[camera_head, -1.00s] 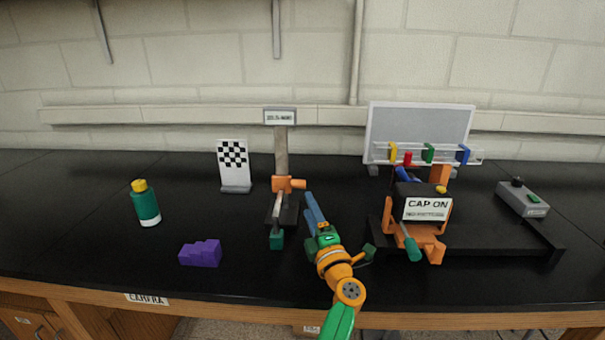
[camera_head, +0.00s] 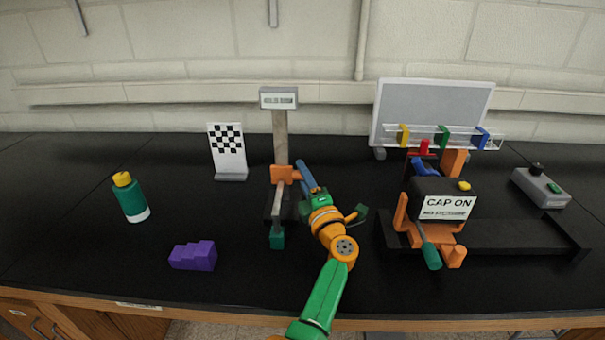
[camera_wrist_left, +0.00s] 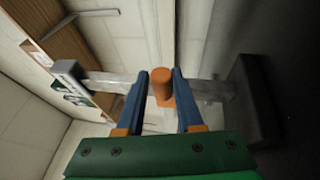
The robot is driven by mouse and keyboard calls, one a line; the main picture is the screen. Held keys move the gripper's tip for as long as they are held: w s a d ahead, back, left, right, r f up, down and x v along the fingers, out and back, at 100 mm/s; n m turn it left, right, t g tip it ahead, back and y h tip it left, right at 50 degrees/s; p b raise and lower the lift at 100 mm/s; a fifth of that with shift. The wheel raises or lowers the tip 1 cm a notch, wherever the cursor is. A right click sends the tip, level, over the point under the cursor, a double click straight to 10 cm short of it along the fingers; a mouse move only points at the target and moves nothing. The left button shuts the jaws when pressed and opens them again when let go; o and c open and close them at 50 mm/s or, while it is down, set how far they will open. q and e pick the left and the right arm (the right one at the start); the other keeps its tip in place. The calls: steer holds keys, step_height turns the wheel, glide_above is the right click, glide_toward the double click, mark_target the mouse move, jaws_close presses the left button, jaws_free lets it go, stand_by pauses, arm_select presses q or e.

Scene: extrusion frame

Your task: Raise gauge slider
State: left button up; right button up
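The gauge is an upright post (camera_head: 281,135) with a grey display box (camera_head: 278,98) on top and a dark base. Its orange slider (camera_head: 282,174) sits partway up the post, with a round knob sticking out to the right. My left gripper (camera_head: 302,167) is at this knob, its blue fingers pointing up toward it. In the left wrist view the post lies across the picture, and the orange knob (camera_wrist_left: 161,86) shows between the two fingers. The fingers are apart, with a narrow gap beside the knob. My right gripper is not in view.
A checkered card (camera_head: 228,150) and a green bottle (camera_head: 130,197) stand to the left. A purple stepped block (camera_head: 193,256) lies at front left. The table's front-left area is mostly clear.

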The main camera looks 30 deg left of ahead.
arm_select(q)
steer(key=shift+s, duration=0.1)
jaws_close()
stand_by(1.0)
